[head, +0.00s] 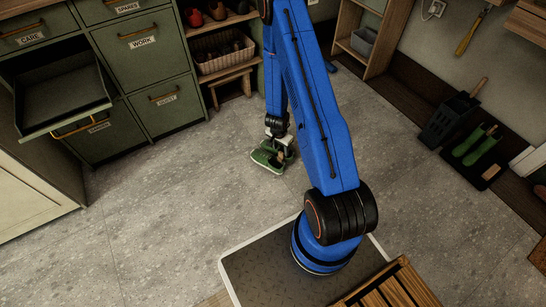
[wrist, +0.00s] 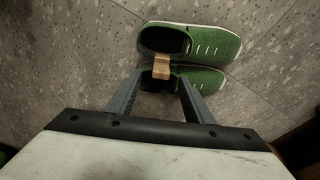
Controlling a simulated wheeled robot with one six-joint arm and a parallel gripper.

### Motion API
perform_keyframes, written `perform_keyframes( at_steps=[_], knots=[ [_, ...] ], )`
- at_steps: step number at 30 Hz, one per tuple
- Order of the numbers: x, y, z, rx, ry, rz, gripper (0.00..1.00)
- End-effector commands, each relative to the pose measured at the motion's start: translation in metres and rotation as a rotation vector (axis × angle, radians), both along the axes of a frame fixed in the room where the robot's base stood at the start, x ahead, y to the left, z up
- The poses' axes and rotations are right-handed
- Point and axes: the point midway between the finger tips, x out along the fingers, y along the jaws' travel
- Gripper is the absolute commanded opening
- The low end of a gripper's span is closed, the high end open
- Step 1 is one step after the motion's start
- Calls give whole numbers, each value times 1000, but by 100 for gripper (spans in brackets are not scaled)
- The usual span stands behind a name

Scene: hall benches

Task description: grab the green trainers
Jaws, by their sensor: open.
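The green trainers (wrist: 210,42) are a pair side by side on the grey floor, with white soles and a tan band (wrist: 161,67) joining them at the inner sides. In the head view the trainers (head: 266,160) are on the floor below my arm's end, partly hidden by it. My gripper (wrist: 161,82) is open, its two fingers apart on either side of the band and overlapping the nearer shoe in the wrist view. It also shows just above the trainers in the head view (head: 279,146). I cannot tell whether the fingers touch them.
A green drawer cabinet (head: 150,45) stands at the left with one drawer (head: 65,95) pulled out. A shelf with a wicker basket (head: 225,58) and a small stool (head: 232,80) is behind. Green boots (head: 475,145) are on a dark tray at the right. Floor around the trainers is clear.

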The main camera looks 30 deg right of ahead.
Motion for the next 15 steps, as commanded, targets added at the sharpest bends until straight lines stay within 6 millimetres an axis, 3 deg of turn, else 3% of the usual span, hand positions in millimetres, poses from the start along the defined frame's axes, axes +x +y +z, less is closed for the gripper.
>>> perform_keyframes(
  at_steps=[9,15],
  knots=[
    [3,-4,-36,1,2,-1,47],
    [4,-6,-48,0,1,-1,47]
  ],
)
